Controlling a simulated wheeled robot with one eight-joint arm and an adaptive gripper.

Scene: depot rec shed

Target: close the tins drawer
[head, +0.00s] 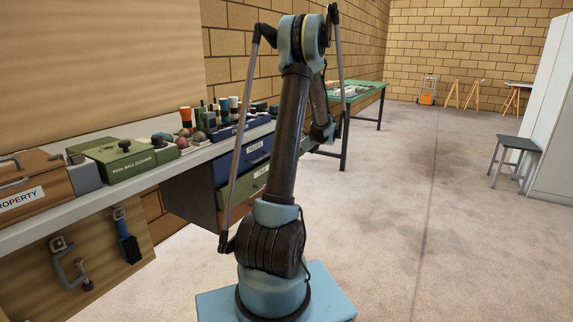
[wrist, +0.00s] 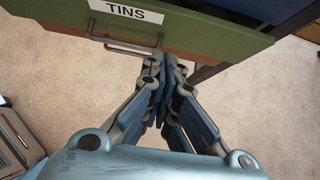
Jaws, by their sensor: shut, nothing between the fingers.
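The tins drawer (wrist: 200,40) has a green front with a white TINS label and a metal bar handle (wrist: 125,47). A dark gap shows behind the top edge of its front in the wrist view, so it appears to stand partly out. In the head view the green drawer (head: 241,193) sits below a blue drawer, partly hidden by my arm. My gripper (wrist: 165,66) is shut and empty, with its fingertips close to the right end of the handle. I cannot tell whether they touch it. In the head view my gripper is hidden behind the arm.
A blue drawer (head: 257,151) is above the green one. The bench (head: 120,188) holds a green pool ball cleaner box (head: 115,162), a brown property box (head: 30,190) and several small items. A green-topped table (head: 370,92) stands beyond. The floor on the right is clear up to a stool (head: 518,144).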

